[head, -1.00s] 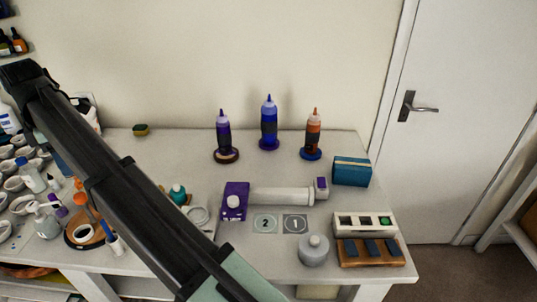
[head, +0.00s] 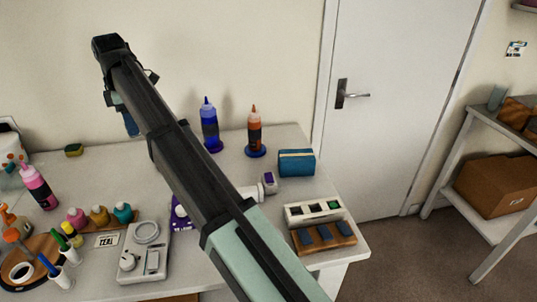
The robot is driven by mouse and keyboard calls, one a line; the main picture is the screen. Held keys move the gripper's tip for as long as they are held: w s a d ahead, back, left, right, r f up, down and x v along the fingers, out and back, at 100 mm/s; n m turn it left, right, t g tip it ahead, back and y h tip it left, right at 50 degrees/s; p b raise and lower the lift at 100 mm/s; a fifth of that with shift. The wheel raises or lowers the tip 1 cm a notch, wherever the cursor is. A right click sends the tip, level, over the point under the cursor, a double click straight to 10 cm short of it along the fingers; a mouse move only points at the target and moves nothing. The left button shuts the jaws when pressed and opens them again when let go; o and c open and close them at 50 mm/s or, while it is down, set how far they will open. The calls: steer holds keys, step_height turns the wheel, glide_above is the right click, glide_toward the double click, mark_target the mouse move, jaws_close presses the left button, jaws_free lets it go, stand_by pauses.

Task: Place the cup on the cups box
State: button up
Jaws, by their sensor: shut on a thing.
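My arm crosses the middle of the head view from the lower right to the upper left. I see no cup that I can name for sure. A small grey translucent vessel (head: 497,97) stands on the top of the shelf unit at the right. A brown cardboard box (head: 508,184) with a pale label sits on the lower shelf, and I cannot tell whether it is the cups box.
The white table (head: 95,178) holds a blue bottle (head: 210,128), an orange bottle (head: 254,133), a teal box (head: 297,162), a scale (head: 145,262) and small paint bottles. The shelf unit (head: 462,135) stands beyond the door (head: 395,100). Open floor (head: 410,255) lies between table and shelf.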

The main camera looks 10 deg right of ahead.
steer(key=w+d+m, duration=0.1)
steer(key=w+d, duration=0.2)
steer(key=d, duration=0.4)
steer(key=w+d+m, duration=0.1)
steer(key=w+d, duration=0.1)
steer(key=d, duration=0.6)
steer(key=m, duration=1)
glide_above(297, 155)
steer(key=shift+f, duration=1.45)
steer(key=shift+w+f, duration=0.1)
steer(key=shift+f, duration=4.85)
steer(key=o, duration=1)
steer(key=shift+f, duration=0.1)
